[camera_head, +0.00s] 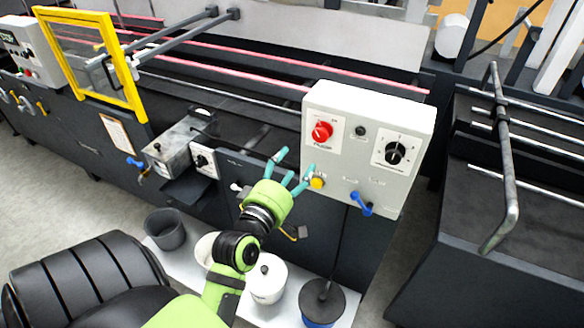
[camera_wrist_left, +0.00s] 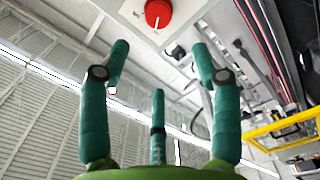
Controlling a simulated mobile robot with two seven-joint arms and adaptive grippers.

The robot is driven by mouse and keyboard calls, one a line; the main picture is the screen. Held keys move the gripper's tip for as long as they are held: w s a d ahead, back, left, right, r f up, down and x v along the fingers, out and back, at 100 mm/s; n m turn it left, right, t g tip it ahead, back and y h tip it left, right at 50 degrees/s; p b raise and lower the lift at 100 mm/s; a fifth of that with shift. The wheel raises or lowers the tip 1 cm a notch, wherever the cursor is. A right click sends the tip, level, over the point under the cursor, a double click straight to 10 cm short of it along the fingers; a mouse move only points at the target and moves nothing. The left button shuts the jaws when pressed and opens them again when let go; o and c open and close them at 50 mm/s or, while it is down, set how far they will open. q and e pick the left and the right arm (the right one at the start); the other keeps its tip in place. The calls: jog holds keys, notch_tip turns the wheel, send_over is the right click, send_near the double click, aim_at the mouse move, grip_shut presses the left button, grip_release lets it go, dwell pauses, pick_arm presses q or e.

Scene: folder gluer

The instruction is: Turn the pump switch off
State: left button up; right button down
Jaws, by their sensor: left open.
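A red rotary switch (camera_head: 322,131) sits on a white plate at the upper left of the white control box (camera_head: 350,184); the lettering around it is too small to read surely. In the left wrist view the red knob (camera_wrist_left: 158,14) shows at the top edge, beyond the fingertips, with a pale mark on its face. My left gripper (camera_head: 294,166) is open and empty, with teal fingers spread. It appears below and left of the red knob in the head view, with a gap between them. My right gripper is not in view.
The box also carries a black dial (camera_head: 395,153), a yellow button (camera_head: 317,183) beside my fingers and a blue lever (camera_head: 361,203) below. A smaller grey box (camera_head: 170,148) juts out at left. Pots and a white bucket (camera_head: 267,279) stand below my arm.

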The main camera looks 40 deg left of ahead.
pick_arm(q)
jog(key=m+b, duration=0.5)
jog(key=m, duration=1)
send_near(319, 137)
jog(key=x, duration=0.3)
jog(key=p+x, duration=0.1)
jog(key=x, duration=0.4)
jog(key=shift+r+p, duration=0.1)
jog(key=shift+p, duration=0.2)
jog(key=shift+w+a, duration=0.2)
jog(key=shift+w, duration=0.4)
